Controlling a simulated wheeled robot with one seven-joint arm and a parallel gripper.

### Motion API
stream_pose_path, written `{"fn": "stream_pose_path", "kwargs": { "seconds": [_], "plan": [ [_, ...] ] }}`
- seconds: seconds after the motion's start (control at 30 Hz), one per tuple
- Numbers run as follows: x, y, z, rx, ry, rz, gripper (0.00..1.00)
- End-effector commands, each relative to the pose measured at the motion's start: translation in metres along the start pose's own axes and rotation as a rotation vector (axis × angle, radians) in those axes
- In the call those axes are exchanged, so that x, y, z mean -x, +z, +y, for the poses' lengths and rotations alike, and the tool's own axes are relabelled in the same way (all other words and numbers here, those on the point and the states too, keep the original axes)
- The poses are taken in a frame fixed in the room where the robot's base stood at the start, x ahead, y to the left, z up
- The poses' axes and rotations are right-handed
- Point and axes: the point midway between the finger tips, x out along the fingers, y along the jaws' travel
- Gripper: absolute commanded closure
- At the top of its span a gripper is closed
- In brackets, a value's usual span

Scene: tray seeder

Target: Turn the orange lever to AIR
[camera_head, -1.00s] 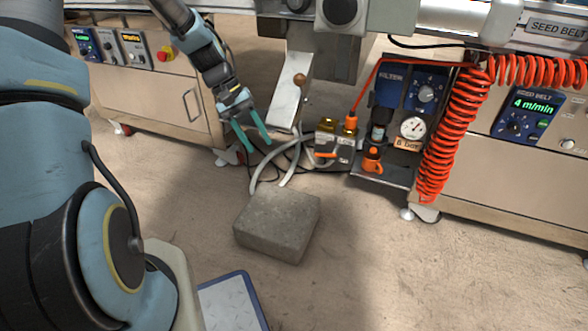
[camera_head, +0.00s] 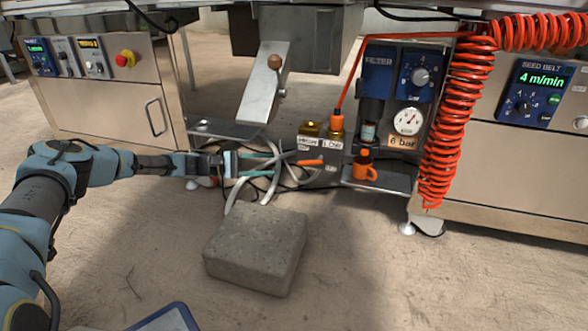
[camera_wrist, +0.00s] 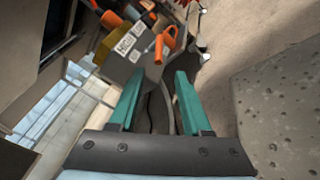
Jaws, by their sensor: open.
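The orange lever (camera_head: 310,162) sticks out from the front of a grey valve block (camera_head: 322,150) with brass and orange fittings on top. It points sideways in the head view. In the wrist view the lever (camera_wrist: 164,42) lies ahead of the fingertips, beside the block's white labels (camera_wrist: 130,42). I cannot read AIR on any label. My gripper (camera_head: 272,164) is open and empty, reaching from the left toward the block. Its teal fingers also show in the wrist view (camera_wrist: 160,78), with a gap between them and the lever.
A concrete block (camera_head: 256,248) stands on the floor below my gripper. Pale hoses (camera_head: 262,185) loop behind the fingers. A red coiled hose (camera_head: 456,110) hangs farther right. A metal chute (camera_head: 264,85) is above.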

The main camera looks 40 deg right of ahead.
Motion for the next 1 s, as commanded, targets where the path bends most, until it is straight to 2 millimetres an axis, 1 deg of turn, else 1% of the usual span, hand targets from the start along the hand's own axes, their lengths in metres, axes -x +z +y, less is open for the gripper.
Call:
{"fn": "stream_pose_path", "kwargs": {
  "seconds": [0.07,0.17,0.27,0.5,0.6,0.7,0.83,1.0],
  "plan": [
    [-0.002,-0.003,-0.001,0.004,0.016,-0.004,0.52],
    [-0.011,-0.003,-0.001,0.004,0.017,-0.006,0.52],
    [-0.026,-0.003,-0.002,0.003,0.015,-0.007,0.52],
    [-0.071,-0.004,-0.002,0.003,0.015,-0.006,0.52],
    [-0.087,-0.003,-0.002,0.004,0.014,-0.006,0.52],
    [-0.098,-0.003,-0.001,0.004,0.014,-0.005,0.52],
    [-0.106,-0.002,0.001,0.004,0.014,-0.003,0.52],
    [-0.108,-0.002,0.002,0.004,0.014,-0.003,0.52]
  ]
}}
